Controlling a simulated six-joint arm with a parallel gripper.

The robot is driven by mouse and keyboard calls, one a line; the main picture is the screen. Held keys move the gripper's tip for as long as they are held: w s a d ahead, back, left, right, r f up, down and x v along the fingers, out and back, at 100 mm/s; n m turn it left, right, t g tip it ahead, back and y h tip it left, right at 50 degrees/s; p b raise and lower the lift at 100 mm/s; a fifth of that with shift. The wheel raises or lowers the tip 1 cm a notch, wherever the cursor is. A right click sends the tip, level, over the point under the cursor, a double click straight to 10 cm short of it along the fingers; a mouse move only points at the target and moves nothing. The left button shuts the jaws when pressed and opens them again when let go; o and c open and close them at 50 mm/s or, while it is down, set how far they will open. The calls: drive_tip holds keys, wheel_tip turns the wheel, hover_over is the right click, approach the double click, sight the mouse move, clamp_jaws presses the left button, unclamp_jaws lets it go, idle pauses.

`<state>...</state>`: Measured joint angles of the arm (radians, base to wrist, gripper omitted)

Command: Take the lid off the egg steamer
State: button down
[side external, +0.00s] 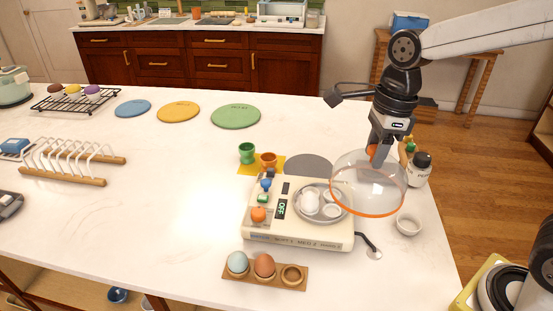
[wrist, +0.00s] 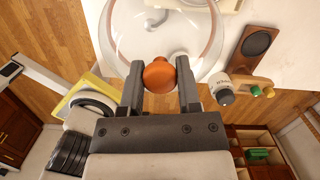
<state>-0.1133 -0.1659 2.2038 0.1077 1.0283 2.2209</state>
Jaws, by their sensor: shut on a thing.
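The clear dome lid (side external: 368,190) with an orange rim is off the egg steamer and held in the air at the right of it, slightly tilted. My gripper (side external: 380,150) is shut on the lid's orange knob, which shows between the fingers in the wrist view (wrist: 159,76). The egg steamer (side external: 298,238) is a cream base on the counter with a display reading OFF. The lid's left edge overlaps the steamer's right side in the side view.
A wooden egg holder (side external: 293,275) with two eggs lies in front. Egg cups (side external: 247,153) stand behind on a yellow mat. A pepper bottle (side external: 420,170) and a small white bowl (side external: 408,224) are at the right. A flat grey disc (side external: 308,165) lies behind the steamer.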

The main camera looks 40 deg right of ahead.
sight(364, 147)
drive_tip(key=shift+s+d+r, duration=0.1)
drive_tip(key=shift+s+r, duration=0.15)
drive_tip(key=shift+s, duration=0.35)
drive_tip(key=shift+s+d+r, duration=0.1)
drive_tip(key=shift+s+r, duration=0.2)
drive_tip(key=shift+s, duration=0.35)
drive_tip(key=shift+s+d+r, duration=0.1)
drive_tip(key=shift+s+r, duration=0.15)
drive_tip(key=shift+s, duration=0.35)
drive_tip(key=shift+w, duration=0.1)
drive_tip(key=shift+w, duration=0.35)
drive_tip(key=w+d, duration=0.1)
drive_tip(key=w, duration=0.1)
drive_tip(key=w+d, duration=0.1)
drive_tip(key=w, duration=0.2)
drive_tip(key=w+d+f, duration=0.1)
drive_tip(key=w, duration=0.1)
drive_tip(key=shift+w+f, duration=0.1)
drive_tip(key=shift+w, duration=0.05)
drive_tip(key=w+d+f, duration=0.3)
drive_tip(key=w+d, duration=0.1)
drive_tip(key=w, duration=0.3)
drive_tip(key=shift+w+d+f, duration=0.25)
drive_tip(key=shift+w+d, duration=0.15)
